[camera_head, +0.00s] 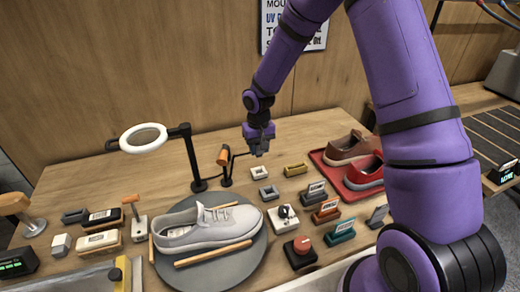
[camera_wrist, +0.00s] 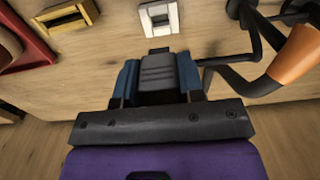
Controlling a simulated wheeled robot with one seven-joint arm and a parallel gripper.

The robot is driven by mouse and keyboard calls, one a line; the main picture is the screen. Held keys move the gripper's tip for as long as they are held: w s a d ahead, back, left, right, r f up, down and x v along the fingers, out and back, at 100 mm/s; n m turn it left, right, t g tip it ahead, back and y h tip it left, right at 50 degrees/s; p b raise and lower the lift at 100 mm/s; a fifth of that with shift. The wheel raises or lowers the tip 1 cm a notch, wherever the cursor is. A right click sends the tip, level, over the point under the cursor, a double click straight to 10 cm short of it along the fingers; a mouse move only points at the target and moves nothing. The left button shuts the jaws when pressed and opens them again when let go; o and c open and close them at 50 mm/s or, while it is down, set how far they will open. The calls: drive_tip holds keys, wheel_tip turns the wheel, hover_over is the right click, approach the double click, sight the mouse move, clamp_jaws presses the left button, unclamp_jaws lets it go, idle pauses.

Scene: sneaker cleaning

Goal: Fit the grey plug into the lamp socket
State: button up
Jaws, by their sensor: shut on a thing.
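My gripper (camera_head: 259,146) hangs above the back middle of the table in the head view. In the wrist view its blue fingers (camera_wrist: 158,78) are shut on a dark grey ribbed block, the grey plug (camera_wrist: 158,70), with a narrower end pointing away. A white-framed socket block (camera_head: 259,172) lies on the table below and in front of the gripper; in the wrist view a pale block (camera_wrist: 158,17) shows past the plug's end, apart from it. I cannot tell which is the lamp socket.
A ring lamp (camera_head: 143,138) stands further left. A sneaker (camera_head: 205,228) rests on a round grey mat. A red tray (camera_head: 332,172) holds shoes at right.

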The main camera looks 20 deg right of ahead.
drive_tip(key=shift+f, duration=2.9)
drive_tip(key=shift+f, duration=1.35)
drive_tip(key=o, duration=1)
drive_tip(key=shift+c, duration=0.2)
wheel_tip(320, 180, up, 11)
drive_tip(key=shift+f, duration=0.1)
